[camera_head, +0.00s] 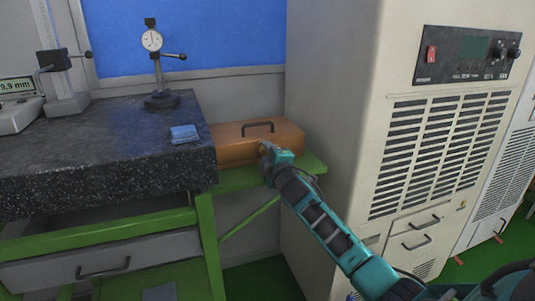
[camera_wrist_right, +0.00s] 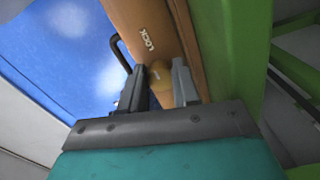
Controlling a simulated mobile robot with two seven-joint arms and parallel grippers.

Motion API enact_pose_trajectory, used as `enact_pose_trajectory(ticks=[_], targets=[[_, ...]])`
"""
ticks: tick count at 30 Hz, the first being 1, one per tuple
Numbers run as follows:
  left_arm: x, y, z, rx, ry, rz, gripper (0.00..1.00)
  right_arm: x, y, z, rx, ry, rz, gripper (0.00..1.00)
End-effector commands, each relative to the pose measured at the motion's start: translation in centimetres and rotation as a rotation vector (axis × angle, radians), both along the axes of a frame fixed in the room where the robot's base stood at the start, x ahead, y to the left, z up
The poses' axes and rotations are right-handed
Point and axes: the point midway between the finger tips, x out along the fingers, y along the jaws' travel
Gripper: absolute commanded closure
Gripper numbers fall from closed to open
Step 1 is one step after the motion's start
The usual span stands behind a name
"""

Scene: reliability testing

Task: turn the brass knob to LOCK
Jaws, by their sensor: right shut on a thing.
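The brass knob (camera_wrist_right: 158,74) sits on the face of a brown wooden box (camera_head: 228,147). In the right wrist view it lies between the two fingers of my right gripper (camera_wrist_right: 162,85), which is shut on it. The word LOCK (camera_wrist_right: 147,39) is printed on the box face close to the knob. In the head view my right gripper (camera_head: 266,150) is at the front of the box and hides the knob. The knob's exact pointing direction is hard to tell. My left gripper is not in view.
The box has a black handle (camera_head: 258,127) on top and rests on a green bench (camera_head: 240,180). A granite slab (camera_head: 90,150) with a dial gauge stand (camera_head: 158,70) and a blue block (camera_head: 184,134) is at the left. A tall beige cabinet (camera_head: 335,110) stands close at the right.

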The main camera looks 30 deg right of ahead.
Motion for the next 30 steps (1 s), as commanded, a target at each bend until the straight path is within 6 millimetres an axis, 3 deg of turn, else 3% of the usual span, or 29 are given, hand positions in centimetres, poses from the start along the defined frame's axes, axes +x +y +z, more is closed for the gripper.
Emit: enact_pose_trajectory(ticks=[7, 8, 15, 25, 30], targets=[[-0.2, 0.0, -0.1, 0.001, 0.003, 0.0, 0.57, 0.0, 0.0, -0.1, 0.003, 0.001, 0.0, 0.99], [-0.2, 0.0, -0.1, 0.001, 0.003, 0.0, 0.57, 0.0, 0.0, -0.1, 0.003, 0.001, 0.0, 0.68], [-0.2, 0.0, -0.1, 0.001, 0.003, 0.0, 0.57, 0.0, 0.0, -0.1, 0.001, 0.001, 0.0, 0.45], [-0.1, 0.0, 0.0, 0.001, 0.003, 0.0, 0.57, -0.3, 0.1, 0.0, 0.0, 0.001, 0.0, 0.43], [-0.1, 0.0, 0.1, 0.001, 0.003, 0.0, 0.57, -1.9, 0.4, 0.0, 0.0, 0.001, 0.0, 0.43]])
